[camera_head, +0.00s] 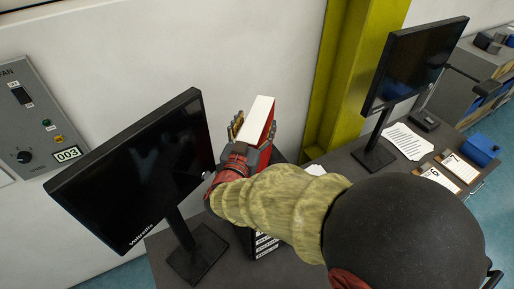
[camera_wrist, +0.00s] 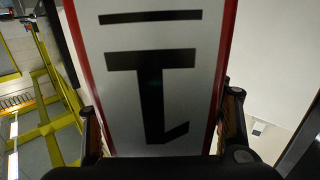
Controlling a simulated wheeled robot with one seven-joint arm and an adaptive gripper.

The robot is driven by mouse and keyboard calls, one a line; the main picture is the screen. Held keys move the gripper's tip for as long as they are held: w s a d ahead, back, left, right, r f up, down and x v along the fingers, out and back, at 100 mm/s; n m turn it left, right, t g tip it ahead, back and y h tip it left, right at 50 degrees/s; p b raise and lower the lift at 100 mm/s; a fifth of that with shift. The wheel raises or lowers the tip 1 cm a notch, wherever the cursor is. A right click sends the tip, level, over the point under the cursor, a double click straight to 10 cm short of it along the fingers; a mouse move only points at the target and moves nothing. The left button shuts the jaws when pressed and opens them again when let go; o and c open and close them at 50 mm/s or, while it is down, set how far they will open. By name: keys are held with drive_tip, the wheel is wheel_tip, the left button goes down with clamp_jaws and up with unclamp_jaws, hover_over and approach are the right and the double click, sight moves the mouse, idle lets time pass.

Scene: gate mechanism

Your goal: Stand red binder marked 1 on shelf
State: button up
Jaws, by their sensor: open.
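The red binder (camera_head: 258,117) is at my gripper (camera_head: 254,135) in the head view, raised beside the left monitor and in front of the white wall. Its pale side faces up and a red cover shows on its right. In the wrist view the binder's white label (camera_wrist: 150,35), with red edges, fills the middle and shows a black 1 upside down. My gripper is open, with a finger on each side of the binder. I cannot tell whether the fingers touch it. A shelf for it cannot be made out with certainty; my arm hides much of the desk.
A monitor (camera_head: 135,170) stands close at left, another (camera_head: 415,62) at right. Below my gripper is a dark stand with white labels (camera_head: 265,244). Papers (camera_head: 408,140), clipboards marked 6 and 7 (camera_head: 458,167) and a blue object (camera_head: 482,148) lie at right. A yellow column (camera_head: 345,75) stands behind.

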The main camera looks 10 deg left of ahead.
drive_tip(key=shift+c, duration=0.5)
clamp_jaws()
idle(0.5)
drive_tip(key=shift+r, duration=0.1)
